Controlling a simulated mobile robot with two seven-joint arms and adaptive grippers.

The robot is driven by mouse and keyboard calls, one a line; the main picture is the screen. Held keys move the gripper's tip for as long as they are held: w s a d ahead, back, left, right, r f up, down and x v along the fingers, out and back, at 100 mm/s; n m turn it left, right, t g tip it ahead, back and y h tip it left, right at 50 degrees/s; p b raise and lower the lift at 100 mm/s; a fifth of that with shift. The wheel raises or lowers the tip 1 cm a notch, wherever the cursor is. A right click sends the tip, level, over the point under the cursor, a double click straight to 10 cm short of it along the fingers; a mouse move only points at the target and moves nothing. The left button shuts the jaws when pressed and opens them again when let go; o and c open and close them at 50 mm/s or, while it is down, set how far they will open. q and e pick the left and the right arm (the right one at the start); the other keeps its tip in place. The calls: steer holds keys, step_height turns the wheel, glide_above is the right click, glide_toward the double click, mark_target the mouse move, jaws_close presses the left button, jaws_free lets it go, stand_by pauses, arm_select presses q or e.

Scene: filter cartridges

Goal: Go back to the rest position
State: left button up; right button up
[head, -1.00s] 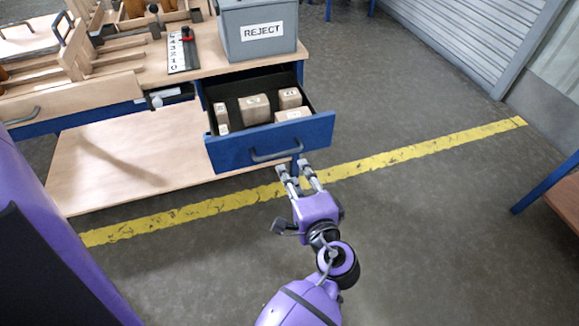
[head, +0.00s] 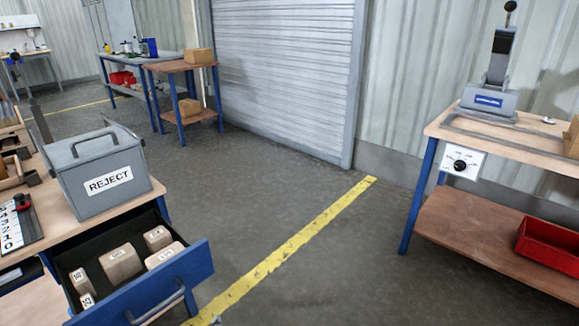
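The blue drawer (head: 194,276) of the workbench at the lower left stands pulled open. Several small labelled cardboard boxes (head: 121,264) lie inside it. Whether either gripper is near the drawer handle cannot be seen.
A grey REJECT bin (head: 86,204) stands on the bench above the drawer. At right a blue-legged table (head: 437,131) carries a lever press (head: 490,98), with a red tray (head: 549,243) on its lower shelf. The floor (head: 277,190) between is clear, crossed by a yellow line (head: 290,250).

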arm_select(q)
steer(key=s+f+n+h, duration=0.2)
steer(key=s+f+h, duration=0.1)
steer(key=s+f, duration=0.45)
steer(key=s+a+f+n+g+h, duration=0.1)
steer(key=s+a+f+n+g, duration=0.15)
steer(key=s, duration=1.35)
steer(key=s+a+f+n+g+h, duration=0.1)
steer(key=s+f+n+g+h, duration=0.15)
steer(key=s, duration=1.35)
steer(key=w+r+t+p, duration=0.1)
steer(key=w+r+p, duration=0.2)
steer(key=r+p, duration=0.7)
steer(key=w+r+m+t+p, duration=0.1)
steer(key=w+r+p, duration=0.3)
steer(key=r+p, duration=0.7)
steer(key=p, duration=0.3)
steer(key=shift+w+d+r, duration=0.25)
steer(key=shift+w+d, duration=0.05)
steer(key=shift+d, duration=0.05)
arm_select(e)
steer(key=w+r+t, duration=0.1)
steer(key=w+r, duration=0.2)
steer(key=r, duration=0.8)
steer(key=w+r+t, duration=0.1)
steer(key=w+r, duration=0.3)
steer(key=r, duration=0.7)
steer(key=shift+a+r, duration=0.25)
steer(key=shift+a, duration=0.1)
